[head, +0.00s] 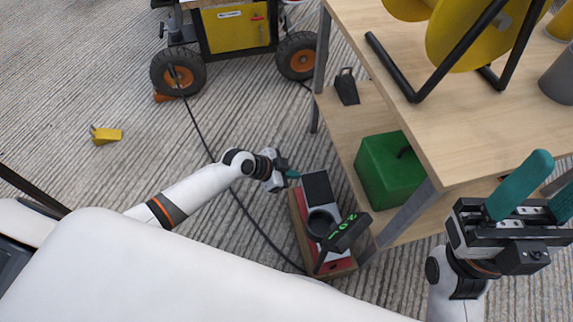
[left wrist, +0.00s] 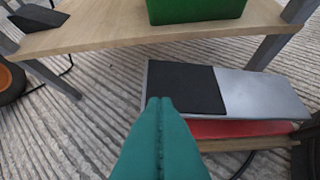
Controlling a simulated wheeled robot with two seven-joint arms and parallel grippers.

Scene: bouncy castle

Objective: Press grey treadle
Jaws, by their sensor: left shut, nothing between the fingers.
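The grey treadle (left wrist: 262,95) is a flat grey plate with a black pad (left wrist: 187,88) on its left part, over a red base (left wrist: 240,129). In the head view the black pad (head: 317,187) shows at the far end of this low unit, beside the table leg. My left gripper (head: 291,174) is shut and empty, just left of the pad's far end. In the left wrist view its teal fingertips (left wrist: 160,103) overlap the pad's near left edge; I cannot tell whether they touch. My right gripper (head: 556,178) is open and empty, at the lower right above the floor.
A wooden table (head: 480,130) stands to the right, with a green box (head: 385,172) and a black wedge (head: 346,87) on its lower shelf. A small green-lit display (head: 344,231) stands at the unit's near end. A black cable (head: 236,197) crosses the floor. A yellow wheeled machine (head: 236,30) stands behind.

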